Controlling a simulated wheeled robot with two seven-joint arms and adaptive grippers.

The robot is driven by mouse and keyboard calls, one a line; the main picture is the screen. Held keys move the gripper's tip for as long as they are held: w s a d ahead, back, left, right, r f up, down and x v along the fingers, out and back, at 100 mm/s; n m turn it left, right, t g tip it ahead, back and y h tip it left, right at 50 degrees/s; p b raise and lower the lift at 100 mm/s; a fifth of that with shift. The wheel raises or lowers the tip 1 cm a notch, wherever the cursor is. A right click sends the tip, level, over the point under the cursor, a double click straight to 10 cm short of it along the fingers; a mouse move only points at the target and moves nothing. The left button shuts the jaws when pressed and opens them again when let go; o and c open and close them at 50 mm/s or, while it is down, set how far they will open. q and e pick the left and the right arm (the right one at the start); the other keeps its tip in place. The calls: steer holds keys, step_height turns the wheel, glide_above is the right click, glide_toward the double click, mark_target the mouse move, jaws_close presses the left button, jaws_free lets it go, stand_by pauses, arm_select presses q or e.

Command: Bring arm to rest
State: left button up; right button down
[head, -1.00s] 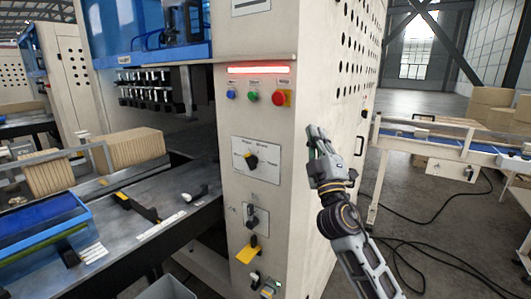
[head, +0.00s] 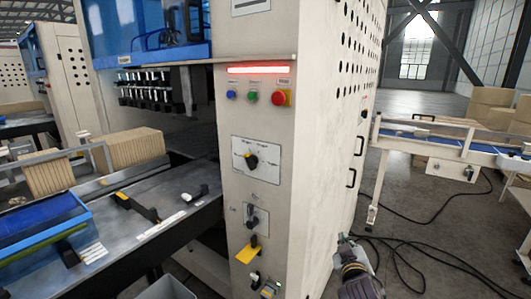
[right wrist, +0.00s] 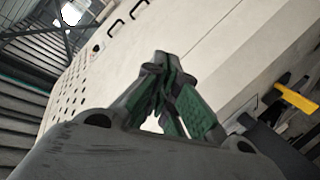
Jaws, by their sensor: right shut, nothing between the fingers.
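My right gripper (head: 349,243) is low in the head view, right of the machine's control panel and apart from it. In the right wrist view its green-padded fingers (right wrist: 165,90) meet at the tips with nothing between them. The cream machine (head: 330,120) stands to its left, with a rotary selector (head: 251,161), a lower switch (head: 252,219) and a yellow tag or handle (head: 247,253) on its front. My left gripper is not in view.
Blue, green and red buttons (head: 282,98) sit under a lit red bar. Black handles (head: 351,178) stick out of the machine's side. A conveyor (head: 450,145) stands at the right with cartons behind. Black cables (head: 420,250) lie on the floor.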

steer(key=s+a+f+m+g+y, duration=0.15)
steer(key=s+f+g, duration=0.45)
steer(key=s+f, duration=0.6)
steer(key=s+f+g+y, duration=0.2)
steer(key=s+f+g, duration=0.3)
steer(key=s+f, duration=0.65)
steer(key=s+f+g, duration=0.1)
steer(key=s+f, duration=0.2)
steer(key=f, duration=1.2)
steer(key=s+f, duration=0.2)
steer(key=f, duration=1.4)
steer(key=s+d+f, duration=0.3)
steer(key=s+f, duration=0.6)
steer(key=s, duration=0.2)
steer(key=s+d+f+g, duration=0.1)
steer(key=s+d+f, duration=0.2)
steer(key=s+f, duration=0.7)
steer(key=shift+s+f+g, duration=0.2)
steer(key=shift+s+g, duration=0.1)
steer(key=shift+s, duration=0.15)
steer(key=shift+n, duration=0.25)
